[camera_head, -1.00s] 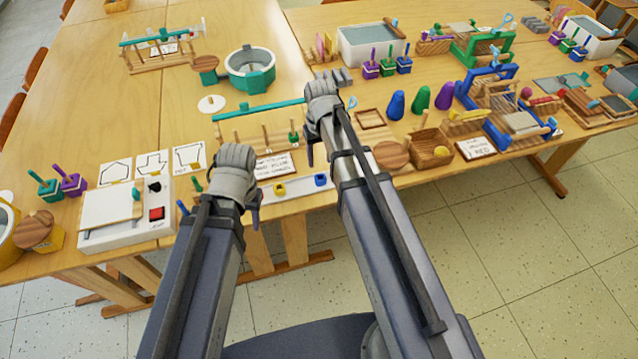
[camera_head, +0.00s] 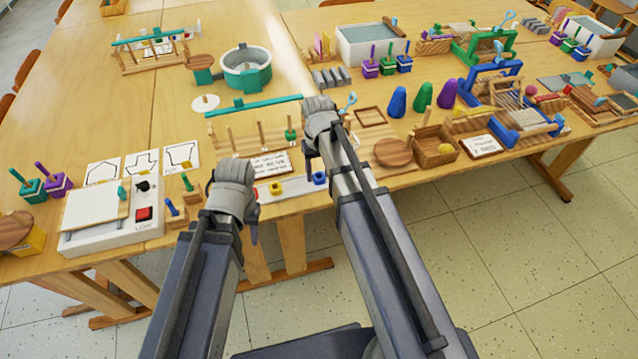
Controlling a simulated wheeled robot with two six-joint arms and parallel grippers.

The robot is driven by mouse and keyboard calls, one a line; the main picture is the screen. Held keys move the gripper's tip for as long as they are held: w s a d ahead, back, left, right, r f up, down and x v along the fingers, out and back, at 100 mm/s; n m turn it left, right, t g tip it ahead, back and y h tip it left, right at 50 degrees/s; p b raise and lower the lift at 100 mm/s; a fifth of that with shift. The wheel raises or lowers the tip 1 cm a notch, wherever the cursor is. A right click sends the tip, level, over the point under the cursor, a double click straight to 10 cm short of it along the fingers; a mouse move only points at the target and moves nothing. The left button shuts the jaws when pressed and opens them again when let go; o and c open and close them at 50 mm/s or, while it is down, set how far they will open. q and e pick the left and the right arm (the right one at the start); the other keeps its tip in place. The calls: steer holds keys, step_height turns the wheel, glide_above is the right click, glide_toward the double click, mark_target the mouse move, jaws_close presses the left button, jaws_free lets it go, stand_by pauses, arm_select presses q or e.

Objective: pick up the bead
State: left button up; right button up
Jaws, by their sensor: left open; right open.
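Small beads lie in a row on a white strip at the table's front edge: a yellow bead (camera_head: 276,187), a blue bead (camera_head: 319,178) and a red bead (camera_head: 257,194), partly covered by my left gripper. A green bead (camera_head: 291,134) sits on a peg of the wooden rack (camera_head: 228,142) behind them. My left gripper (camera_head: 250,225) is just left of the strip, with one dark finger showing beside the red bead. My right gripper (camera_head: 309,155) is above the table, behind the blue bead. Both are open and seen from behind, so their fingertips are mostly hidden. Neither visibly holds anything.
A white light box (camera_head: 110,232) stands left of my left gripper, with small pegged blocks (camera_head: 178,212) between. A written card (camera_head: 272,164) lies behind the beads. A wooden basket (camera_head: 433,152) and coloured cones (camera_head: 422,97) stand to the right. Open floor lies in front.

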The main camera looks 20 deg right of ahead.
steer(key=shift+r, duration=0.1)
jaws_close()
stand_by(0.3)
step_height(320, 180, up, 10)
steer(key=p, duration=1)
